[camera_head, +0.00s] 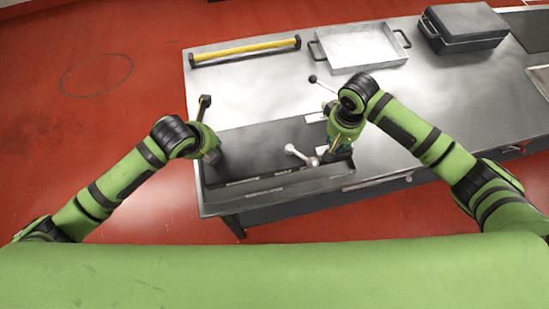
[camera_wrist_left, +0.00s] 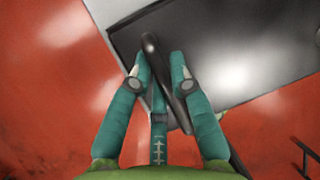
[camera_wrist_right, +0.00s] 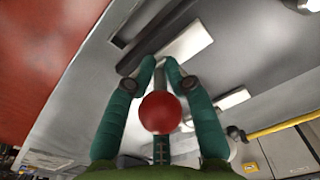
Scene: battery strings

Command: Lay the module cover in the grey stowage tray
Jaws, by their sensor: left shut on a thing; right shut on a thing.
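The module cover (camera_head: 262,140) appears as a long dark grey panel over the module near the table's front left. My left gripper (camera_head: 212,155) is at its left end. In the left wrist view, its fingers (camera_wrist_left: 163,62) are shut on a dark bar-like handle in front of the dark panel (camera_wrist_left: 225,55). My right gripper (camera_head: 336,155) is at the right end. The grey stowage tray (camera_head: 360,47), shallow with two side handles, stands empty at the back.
A yellow bar with black ends (camera_head: 246,50) lies at the back left. A closed black case (camera_head: 464,26) stands right of the tray. A pale-ended lever (camera_head: 302,155) is beside my right gripper. Bare metal tabletop (camera_head: 260,88) lies between module and tray.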

